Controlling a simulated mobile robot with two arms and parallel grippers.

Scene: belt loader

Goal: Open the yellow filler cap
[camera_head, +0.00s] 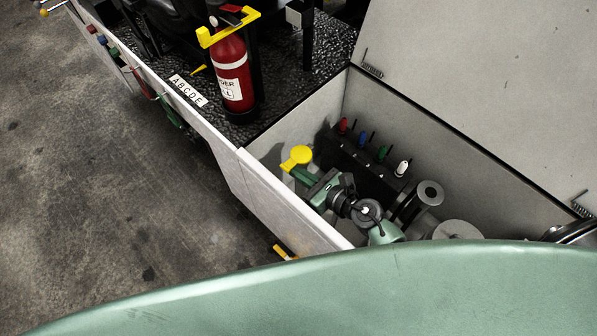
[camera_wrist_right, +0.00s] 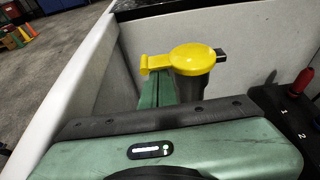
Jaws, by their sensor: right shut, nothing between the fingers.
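The yellow filler cap (camera_head: 299,155) is inside the open compartment, near its left corner. In the right wrist view the cap (camera_wrist_right: 195,58) lies flat on top of a grey filler neck (camera_wrist_right: 193,88), with a yellow tab on its left and a dark piece on its right. My right gripper (camera_head: 295,171) is shut and empty, its green fingers close to the cap. In the right wrist view the fingertips (camera_wrist_right: 158,77) are just below the tab, at the cap's left; I cannot tell whether they touch it. My left gripper is not in view.
A dark block with red, blue, green and white levers (camera_head: 383,153) stands right of the arm. The compartment's front wall (camera_head: 292,204) and raised lid (camera_head: 480,70) bound the space. A red fire extinguisher (camera_head: 232,75) stands on the deck behind.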

